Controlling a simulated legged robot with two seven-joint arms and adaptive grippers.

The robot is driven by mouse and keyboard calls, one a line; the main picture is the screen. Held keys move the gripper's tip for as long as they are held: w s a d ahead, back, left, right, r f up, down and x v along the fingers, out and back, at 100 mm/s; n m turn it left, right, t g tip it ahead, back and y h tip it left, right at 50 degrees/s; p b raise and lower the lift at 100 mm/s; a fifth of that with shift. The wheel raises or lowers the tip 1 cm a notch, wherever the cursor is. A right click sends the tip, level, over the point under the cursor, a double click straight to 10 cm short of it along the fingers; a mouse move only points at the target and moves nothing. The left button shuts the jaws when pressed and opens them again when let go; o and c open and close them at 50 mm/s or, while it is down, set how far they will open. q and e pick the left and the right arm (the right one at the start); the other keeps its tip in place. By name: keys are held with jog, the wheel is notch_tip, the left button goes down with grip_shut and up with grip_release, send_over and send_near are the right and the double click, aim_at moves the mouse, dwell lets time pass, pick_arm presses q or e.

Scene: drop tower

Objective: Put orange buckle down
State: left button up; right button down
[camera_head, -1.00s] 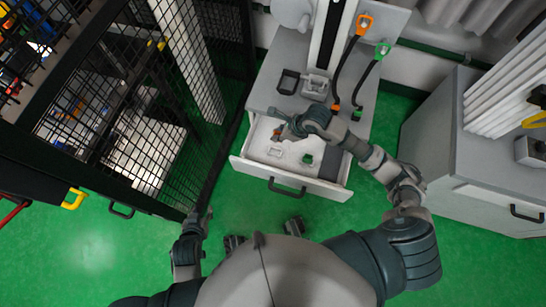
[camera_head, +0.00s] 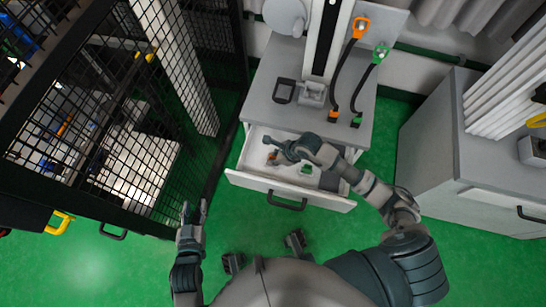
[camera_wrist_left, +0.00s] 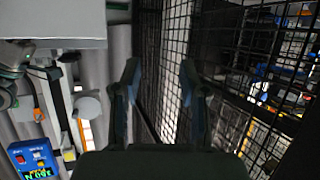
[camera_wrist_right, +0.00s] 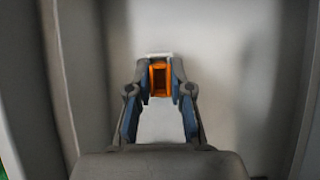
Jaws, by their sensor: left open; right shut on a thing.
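The orange buckle (camera_wrist_right: 159,76) is between the closed fingertips of my right gripper (camera_wrist_right: 160,88) in the right wrist view. In the head view the right gripper (camera_head: 272,149) reaches into the open drawer (camera_head: 240,178), with the orange buckle (camera_head: 272,157) just below it. The pale drawer floor lies behind the buckle; whether they touch cannot be told. A light square piece shows partly behind the buckle in the wrist view. My left gripper (camera_head: 194,211) is open and empty beside the mesh fence; its two spread fingers also show in the left wrist view (camera_wrist_left: 160,80).
A green buckle (camera_head: 307,169) lies in the drawer, right of my gripper. On the cabinet top (camera_head: 300,118) stand a dark frame (camera_head: 284,90), a grey block (camera_head: 314,93) and two black straps with orange and green ends. The mesh fence (camera_head: 110,150) is at left, another cabinet (camera_head: 440,150) at right.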

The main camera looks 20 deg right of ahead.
jog(key=c, duration=1.1)
grip_release()
pick_arm(q)
jog(key=shift+w+a, duration=0.1)
pick_arm(e)
jog(key=shift+o, duration=0.2)
jog(key=shift+d+r, duration=0.1)
jog(key=shift+r, duration=0.3)
pick_arm(q)
jog(key=s+a+f+g+y+p, duration=0.1)
jog(key=s+a+f+g+p, duration=0.2)
jog(key=s+f+g, duration=0.2)
jog(key=shift+s+f+g+y, duration=0.25)
jog(key=shift+s+g+y, duration=0.2)
jog(key=shift+s, duration=0.8)
pick_arm(e)
jog(key=v, duration=1.1)
jog(key=shift+s, duration=0.15)
